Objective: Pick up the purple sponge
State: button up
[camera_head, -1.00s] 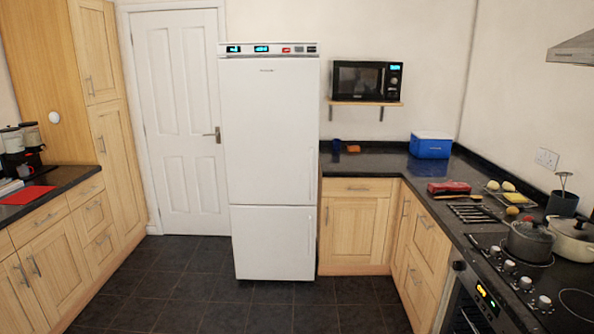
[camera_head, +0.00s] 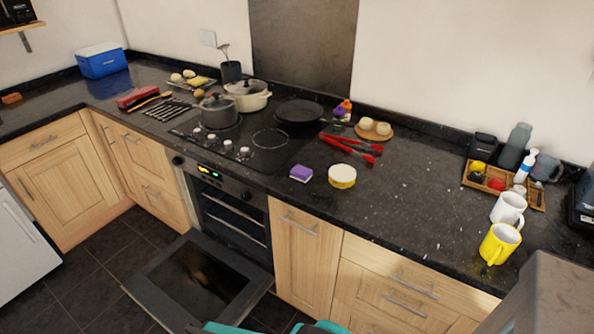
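The purple sponge (camera_head: 301,174) lies on the black granite counter (camera_head: 380,212), close to the front edge. It is a small block, purple on top with a pale layer beneath. A round yellow-and-white item (camera_head: 342,176) sits just to its right, a small gap apart. The hob (camera_head: 268,139) is behind it and to its left. My gripper is not in view.
The oven door (camera_head: 200,283) hangs open below the hob, jutting over the floor. Teal chair-like shapes (camera_head: 318,327) show at the bottom edge.

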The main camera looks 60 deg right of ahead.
aim_at(303, 173)
jog(key=z, duration=4.9)
jog(key=i, duration=0.1)
jog(key=u, duration=3.1)
jog(key=k, duration=0.95)
jog(key=u, duration=0.15)
jog(key=i, duration=0.7)
jog(key=z, duration=0.05)
